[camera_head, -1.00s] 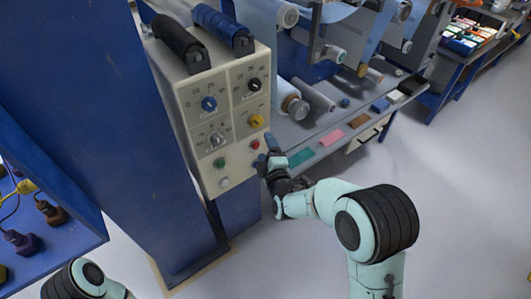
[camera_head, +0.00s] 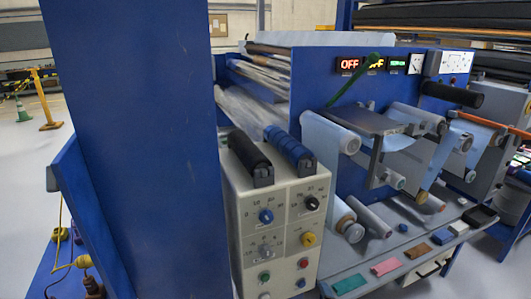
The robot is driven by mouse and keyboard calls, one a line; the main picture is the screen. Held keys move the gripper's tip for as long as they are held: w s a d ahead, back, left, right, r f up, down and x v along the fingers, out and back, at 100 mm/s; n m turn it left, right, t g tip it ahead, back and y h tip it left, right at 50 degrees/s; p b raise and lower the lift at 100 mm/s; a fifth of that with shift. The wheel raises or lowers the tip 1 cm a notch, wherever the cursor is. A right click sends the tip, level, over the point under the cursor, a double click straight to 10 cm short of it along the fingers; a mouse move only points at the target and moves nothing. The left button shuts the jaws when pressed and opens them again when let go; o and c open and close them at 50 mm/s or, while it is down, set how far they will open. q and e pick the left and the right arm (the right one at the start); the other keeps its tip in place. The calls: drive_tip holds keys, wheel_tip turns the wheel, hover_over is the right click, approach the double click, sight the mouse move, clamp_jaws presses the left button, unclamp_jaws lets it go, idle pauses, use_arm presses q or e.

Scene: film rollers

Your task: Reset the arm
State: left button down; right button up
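Neither of my arms nor grippers shows in the head view now. The beige control box (camera_head: 277,231) stands in the lower middle. It carries a blue knob (camera_head: 266,216), a black knob (camera_head: 312,202), a yellow knob (camera_head: 309,239) and a grey knob (camera_head: 265,252). Below them are a green button (camera_head: 264,277), a red button (camera_head: 303,263) and a blue button (camera_head: 301,283). A black handle (camera_head: 249,155) and a blue handle (camera_head: 290,149) sit on its top. Nothing visible touches the box.
A large blue column (camera_head: 135,130) fills the left foreground. The blue film machine (camera_head: 310,80) stands behind with an "OFF" display (camera_head: 349,64) and several film rollers. Its shelf (camera_head: 410,262) holds coloured blocks. Open floor (camera_head: 30,170) lies at far left.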

drive_tip(key=s+d+f+m+g+y+p, duration=0.1)
drive_tip(key=s+f+m+g+p, duration=0.2)
drive_tip(key=s+f+m+g, duration=1.1)
drive_tip(key=s+a+f+m+y+p, duration=0.1)
drive_tip(key=s+f, duration=0.3)
drive_tip(key=s, duration=0.7)
drive_tip(key=s+a+f+m+g+y+p, duration=0.1)
drive_tip(key=s+a+f, duration=0.3)
drive_tip(key=s, duration=0.8)
drive_tip(key=shift+s+a+m+y+p, duration=0.2)
drive_tip(key=shift+s+m+y+p, duration=0.1)
drive_tip(key=shift+m+y, duration=0.15)
drive_tip(key=shift+f, duration=0.1)
drive_tip(key=c, duration=0.7)
use_arm(q)
wheel_tip(320, 180, up, 6)
drive_tip(key=w, duration=0.2)
drive_tip(key=shift+w+d+r, duration=0.15)
drive_tip(key=shift+w+r, duration=0.05)
drive_tip(key=shift+r, duration=0.05)
use_arm(e)
drive_tip(key=shift+w+d, duration=0.1)
drive_tip(key=shift+d, duration=0.05)
